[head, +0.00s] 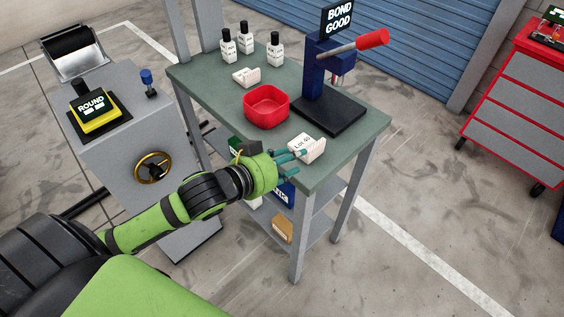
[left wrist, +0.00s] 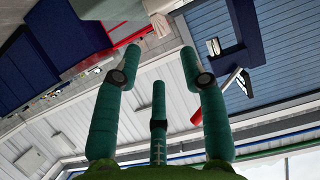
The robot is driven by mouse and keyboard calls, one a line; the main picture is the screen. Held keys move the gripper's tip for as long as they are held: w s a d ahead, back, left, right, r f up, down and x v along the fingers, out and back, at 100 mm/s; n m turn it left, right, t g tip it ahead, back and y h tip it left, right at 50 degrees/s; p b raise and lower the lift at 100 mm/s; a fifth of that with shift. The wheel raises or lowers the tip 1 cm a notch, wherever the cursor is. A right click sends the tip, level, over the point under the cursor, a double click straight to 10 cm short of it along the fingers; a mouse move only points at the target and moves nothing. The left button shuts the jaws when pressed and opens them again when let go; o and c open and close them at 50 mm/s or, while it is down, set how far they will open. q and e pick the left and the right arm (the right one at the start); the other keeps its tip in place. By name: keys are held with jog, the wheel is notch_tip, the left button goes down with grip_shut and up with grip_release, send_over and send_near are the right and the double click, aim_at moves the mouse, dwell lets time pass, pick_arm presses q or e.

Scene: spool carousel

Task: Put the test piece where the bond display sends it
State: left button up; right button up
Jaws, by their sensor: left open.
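The bond display (head: 338,17) reads "BOND GOOD" above the blue press (head: 323,75), which has a red-handled lever (head: 372,40). A white block (head: 307,147) marked "Lot" and a number sits at the near right edge of the green bench top. Another white block (head: 246,76) lies farther back; I cannot tell which is the test piece. My left gripper (head: 292,161) is open at the bench's front edge, its teal fingers beside the nearer block; whether they touch it is unclear. The left wrist view shows the fingers (left wrist: 160,50) spread. My right gripper is not in view.
A red bin (head: 266,106) stands mid-bench (head: 215,84). Several dark-capped bottles (head: 246,38) stand at the back left. Shelves below hold boxes. A grey machine (head: 125,125) with a "ROUND" display (head: 91,105) and handwheel (head: 154,168) stands left; a red-framed cabinet (head: 515,107) stands right.

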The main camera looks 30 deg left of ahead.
pick_arm(q)
jog(key=shift+v, duration=1.15)
